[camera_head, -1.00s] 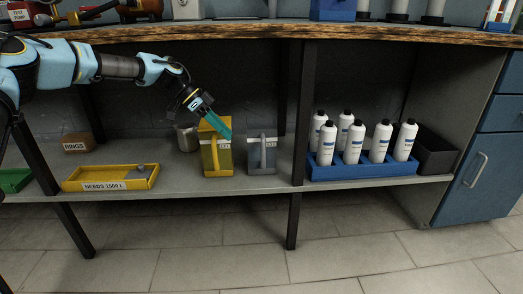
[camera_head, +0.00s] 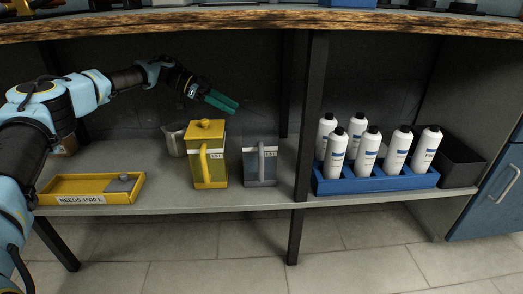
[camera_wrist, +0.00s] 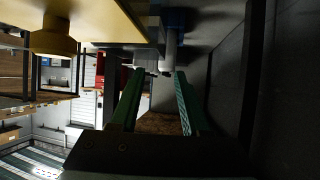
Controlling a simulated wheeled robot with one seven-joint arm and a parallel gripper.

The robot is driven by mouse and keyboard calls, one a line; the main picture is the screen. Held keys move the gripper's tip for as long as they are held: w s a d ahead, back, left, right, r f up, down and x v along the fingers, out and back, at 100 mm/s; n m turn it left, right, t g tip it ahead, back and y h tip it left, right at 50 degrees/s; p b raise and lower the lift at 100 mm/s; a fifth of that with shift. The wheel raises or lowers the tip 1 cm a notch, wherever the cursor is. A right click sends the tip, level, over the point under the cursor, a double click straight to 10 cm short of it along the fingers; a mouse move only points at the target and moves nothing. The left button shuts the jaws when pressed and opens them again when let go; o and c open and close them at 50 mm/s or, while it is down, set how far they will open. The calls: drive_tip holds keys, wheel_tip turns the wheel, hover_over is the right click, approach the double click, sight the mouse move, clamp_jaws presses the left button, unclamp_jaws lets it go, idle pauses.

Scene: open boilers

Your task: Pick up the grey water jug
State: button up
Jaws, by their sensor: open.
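The grey water jug (camera_head: 260,161) stands upright on the lower shelf, with its handle facing me and a small label. The yellow lidded jug (camera_head: 207,158) stands just left of it, a small gap apart. My gripper (camera_head: 222,103) is open and empty, with green fingers. It is above and behind the yellow jug, left of and higher than the grey jug, touching neither. In the wrist view, the open fingers (camera_wrist: 160,80) show with the yellow jug's lid knob (camera_wrist: 52,38) at upper left. I cannot clearly make out the grey jug there.
A metal cup (camera_head: 175,139) stands left of the yellow jug. A yellow tray (camera_head: 75,187) lies at left. A blue crate (camera_head: 375,182) of white bottles and a black bin (camera_head: 462,162) are at right, past a dark post (camera_head: 308,120). The wooden worktop (camera_head: 250,24) overhangs the shelf.

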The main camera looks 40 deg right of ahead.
sight(261, 122)
drive_tip(key=b+x, duration=0.1)
drive_tip(key=x, duration=0.4)
drive_tip(key=b+x, duration=0.1)
drive_tip(key=x, duration=0.5)
drive_tip(key=shift+w+d+r+b, duration=0.1)
drive_tip(key=shift+w+d+b, duration=0.15)
drive_tip(key=shift+b, duration=0.1)
drive_tip(key=shift+c, duration=0.2)
clamp_jaws()
drive_tip(key=shift+r, duration=0.1)
idle(0.8)
